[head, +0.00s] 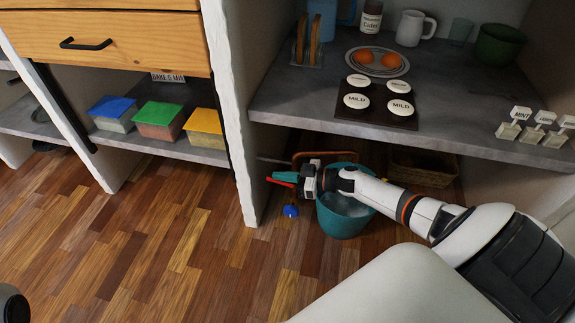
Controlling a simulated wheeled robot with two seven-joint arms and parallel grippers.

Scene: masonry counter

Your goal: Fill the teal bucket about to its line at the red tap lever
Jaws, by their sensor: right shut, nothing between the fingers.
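The teal bucket (343,222) stands upright on the wooden floor, under the front of the grey counter. A pale grey surface that looks like water shows inside it; I cannot make out its line. My right arm reaches across the bucket from the right and hides part of its rim. My right gripper (284,177) is shut and empty, just left of the bucket. A red piece that looks like the tap lever (281,183) shows right at its fingers; I cannot tell whether they touch. The tap's spout is hidden. My left gripper is not in view.
A small blue object (291,211) is on the floor left of the bucket. A wicker basket (422,168) sits behind under the counter (275,98). A white wall post (235,130) stands at left. The floor (170,240) at front left is clear.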

